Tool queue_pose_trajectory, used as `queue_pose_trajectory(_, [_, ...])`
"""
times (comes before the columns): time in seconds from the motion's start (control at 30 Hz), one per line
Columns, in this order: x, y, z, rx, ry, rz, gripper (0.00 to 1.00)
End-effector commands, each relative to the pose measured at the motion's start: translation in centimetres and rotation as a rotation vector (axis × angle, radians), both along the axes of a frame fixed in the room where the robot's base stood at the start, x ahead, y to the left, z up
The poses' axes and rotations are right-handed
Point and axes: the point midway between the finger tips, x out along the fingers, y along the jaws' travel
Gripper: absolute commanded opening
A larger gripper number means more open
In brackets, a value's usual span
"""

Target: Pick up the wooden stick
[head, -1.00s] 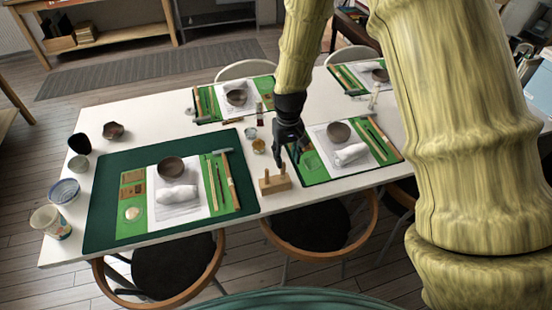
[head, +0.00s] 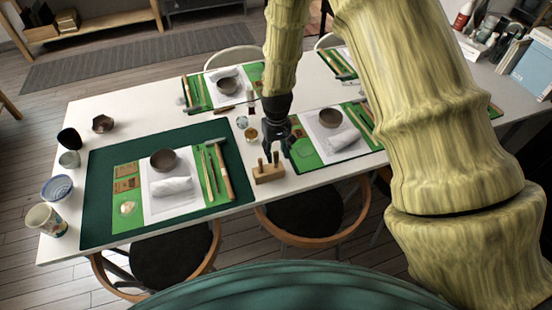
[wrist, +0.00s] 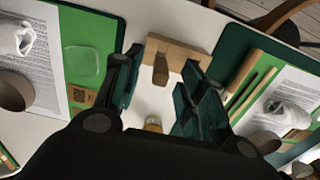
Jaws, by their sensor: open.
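A small wooden block (head: 269,174) with short upright wooden sticks (head: 263,163) stands on the white table, right of the large green mat. The block also shows in the wrist view (wrist: 184,52), with one stick (wrist: 160,70) seen end-on between my fingers. My gripper (head: 278,153) is open, pointing down above and close to the block. In the wrist view its dark fingers (wrist: 162,62) are apart with nothing held. Other thin wooden sticks (head: 208,174) lie on the mats. I cannot tell whether the fingers touch a stick.
The large dark green mat (head: 97,215) holds a bowl (head: 163,160), a white roll (head: 172,187) and tools. A small amber jar (head: 251,134) stands just behind the block. Cups and bowls line the left table edge. Chairs (head: 303,212) stand along the front.

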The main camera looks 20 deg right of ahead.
Motion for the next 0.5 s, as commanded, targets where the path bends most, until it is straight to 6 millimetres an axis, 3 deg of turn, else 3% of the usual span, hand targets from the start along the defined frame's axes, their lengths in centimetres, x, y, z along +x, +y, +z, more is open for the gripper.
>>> queue_pose_trajectory(0.5, [0.1,0.0,-4.1,0.000,0.001,-0.002,0.40])
